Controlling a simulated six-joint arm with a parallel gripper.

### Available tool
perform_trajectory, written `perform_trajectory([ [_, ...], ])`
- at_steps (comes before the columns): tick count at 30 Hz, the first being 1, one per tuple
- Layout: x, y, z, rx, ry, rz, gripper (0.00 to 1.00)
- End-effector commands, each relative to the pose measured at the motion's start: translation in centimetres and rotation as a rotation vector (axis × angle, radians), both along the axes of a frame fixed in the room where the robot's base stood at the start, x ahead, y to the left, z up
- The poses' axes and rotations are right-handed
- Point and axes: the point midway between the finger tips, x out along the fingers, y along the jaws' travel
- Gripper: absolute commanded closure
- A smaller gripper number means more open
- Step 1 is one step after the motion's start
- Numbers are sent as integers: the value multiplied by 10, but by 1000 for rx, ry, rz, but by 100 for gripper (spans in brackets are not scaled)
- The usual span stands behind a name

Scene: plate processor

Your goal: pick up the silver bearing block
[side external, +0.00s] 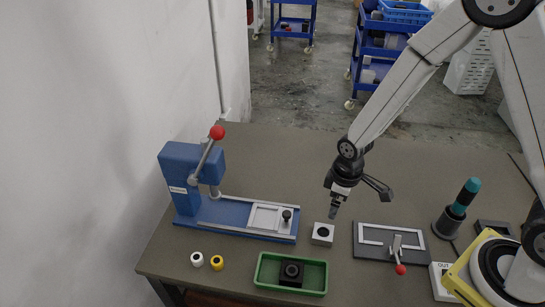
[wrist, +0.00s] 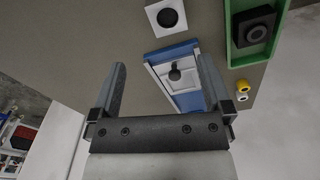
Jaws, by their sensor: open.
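The silver bearing block (side external: 322,234), a pale square block with a dark round hole, sits on the brown table between the blue press and the grey clamp plate. In the wrist view the block (wrist: 166,17) is at the top, beyond my fingertips. My gripper (side external: 334,212) hangs above the table, slightly right of and above the block in the side view. In the wrist view my gripper (wrist: 162,80) has its two fingers wide apart with nothing held between them. The gripper and block are apart.
A blue press (side external: 230,218) with a red-knobbed lever stands left. A green tray (side external: 262,272) holding a black block (side external: 291,273) lies in front. White (side external: 197,259) and yellow (side external: 217,262) rings sit left of it. A grey clamp plate (side external: 375,254) and a teal-topped tool (side external: 464,197) are right.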

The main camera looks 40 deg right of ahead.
Motion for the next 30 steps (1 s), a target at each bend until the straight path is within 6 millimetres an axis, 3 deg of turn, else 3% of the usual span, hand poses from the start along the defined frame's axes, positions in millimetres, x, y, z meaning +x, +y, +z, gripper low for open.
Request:
perform_trajectory([
  [3,4,8,-24,-7,28,79,0],
  [9,8,16,-50,-12,53,165,0],
  [22,9,18,-61,-13,61,191,0],
  [30,8,17,-78,-13,61,190,0],
])
